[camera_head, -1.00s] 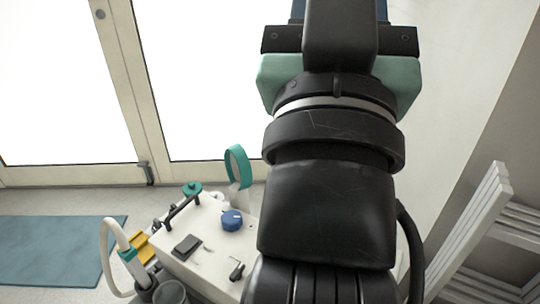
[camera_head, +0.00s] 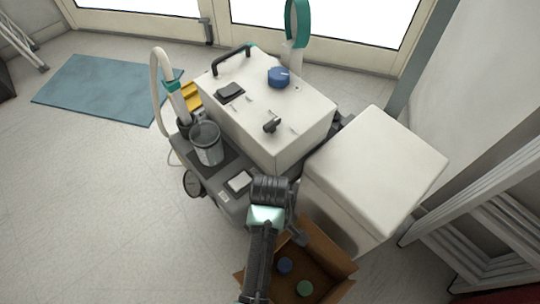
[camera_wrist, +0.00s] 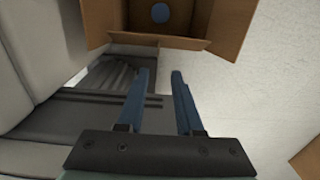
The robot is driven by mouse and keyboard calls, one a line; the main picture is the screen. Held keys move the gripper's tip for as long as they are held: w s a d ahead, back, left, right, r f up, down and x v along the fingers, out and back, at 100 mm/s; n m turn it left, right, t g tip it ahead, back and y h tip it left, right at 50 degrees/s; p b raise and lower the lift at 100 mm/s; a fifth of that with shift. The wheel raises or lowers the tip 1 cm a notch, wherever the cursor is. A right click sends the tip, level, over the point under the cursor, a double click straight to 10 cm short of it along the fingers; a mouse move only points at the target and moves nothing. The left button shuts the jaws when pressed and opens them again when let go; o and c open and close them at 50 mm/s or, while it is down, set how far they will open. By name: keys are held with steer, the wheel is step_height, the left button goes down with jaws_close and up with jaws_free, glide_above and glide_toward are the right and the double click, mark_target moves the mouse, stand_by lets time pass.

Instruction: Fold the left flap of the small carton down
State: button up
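The small brown carton (camera_head: 318,240) stands open at the bottom of the head view, with a blue round item (camera_head: 285,266) and a green round item (camera_head: 304,288) inside. My arm covers its left part there, so the left flap is mostly hidden. In the wrist view the carton (camera_wrist: 160,42) is at the top, with flaps spread outward at both sides and the blue item (camera_wrist: 160,13) inside. My gripper (camera_wrist: 161,72) has two blue fingers held apart with nothing between them. The fingertips are just short of the carton's near edge in the picture.
A white compressor cabinet (camera_head: 265,105) on a dark cart and a white box (camera_head: 375,170) stand beyond the carton. A clear cup (camera_head: 206,145) sits on the cart. White slatted racks (camera_head: 480,210) stand at right.

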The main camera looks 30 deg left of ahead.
step_height(320, 180, down, 12)
steer(key=b, duration=0.7)
steer(key=shift+w+b, duration=0.1)
steer(key=shift+b, duration=0.25)
jaws_close()
stand_by(0.8)
